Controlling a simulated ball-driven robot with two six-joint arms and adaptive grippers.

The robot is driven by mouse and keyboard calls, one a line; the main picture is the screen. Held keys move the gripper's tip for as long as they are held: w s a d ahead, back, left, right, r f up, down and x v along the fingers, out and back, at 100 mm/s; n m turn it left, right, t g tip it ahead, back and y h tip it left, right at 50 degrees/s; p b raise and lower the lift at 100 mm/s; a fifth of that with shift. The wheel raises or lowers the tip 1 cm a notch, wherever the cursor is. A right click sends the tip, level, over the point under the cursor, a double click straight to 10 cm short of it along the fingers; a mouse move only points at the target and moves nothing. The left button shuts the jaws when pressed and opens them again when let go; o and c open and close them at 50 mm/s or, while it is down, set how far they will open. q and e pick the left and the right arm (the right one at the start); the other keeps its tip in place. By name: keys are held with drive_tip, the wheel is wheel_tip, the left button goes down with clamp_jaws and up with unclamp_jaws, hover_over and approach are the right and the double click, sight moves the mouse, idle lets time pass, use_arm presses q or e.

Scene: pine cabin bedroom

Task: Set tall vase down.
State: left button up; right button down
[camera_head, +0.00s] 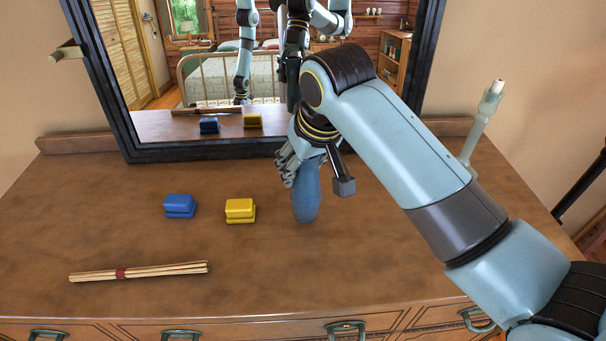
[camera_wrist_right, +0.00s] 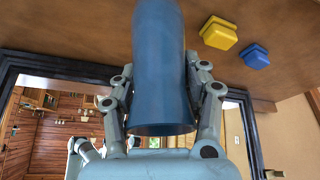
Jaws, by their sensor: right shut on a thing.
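The tall blue vase (camera_head: 307,196) is in my right gripper (camera_head: 296,160), over the back middle of the dresser top. In the head view it looks nearly upright. Its upper part is hidden by my gripper and arm. In the right wrist view the vase (camera_wrist_right: 161,70) fills the middle, with the fingers of my right gripper (camera_wrist_right: 165,88) closed on both its sides. I cannot tell whether its base touches the wood. My left gripper is not directly in view; arm parts show only in the mirror.
The wooden dresser top (camera_head: 250,290) holds a blue box (camera_head: 180,205), a yellow box (camera_head: 240,210) left of the vase, and a tied stick bundle (camera_head: 138,271) at the front left. A dark-framed mirror (camera_head: 200,150) stands behind. A pale candle-like object (camera_head: 480,125) is at right. The front middle is clear.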

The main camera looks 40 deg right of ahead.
wheel_tip(320, 180, down, 3)
drive_tip(key=shift+s+r, duration=0.1)
drive_tip(key=shift+r, duration=0.1)
drive_tip(key=shift+f, duration=0.25)
drive_tip(key=c, duration=0.6)
unclamp_jaws()
drive_tip(key=shift+f, duration=0.1)
drive_tip(key=shift+c, duration=0.2)
use_arm(q)
drive_tip(key=shift+s+a+r, duration=0.15)
drive_tip(key=shift+s+r, duration=0.15)
drive_tip(key=shift+s, duration=0.25)
drive_tip(key=shift+w+f+b, duration=0.1)
drive_tip(key=shift+f+b, duration=0.4)
drive_tip(key=shift+f, duration=0.2)
use_arm(e)
drive_tip(key=v, duration=1.2)
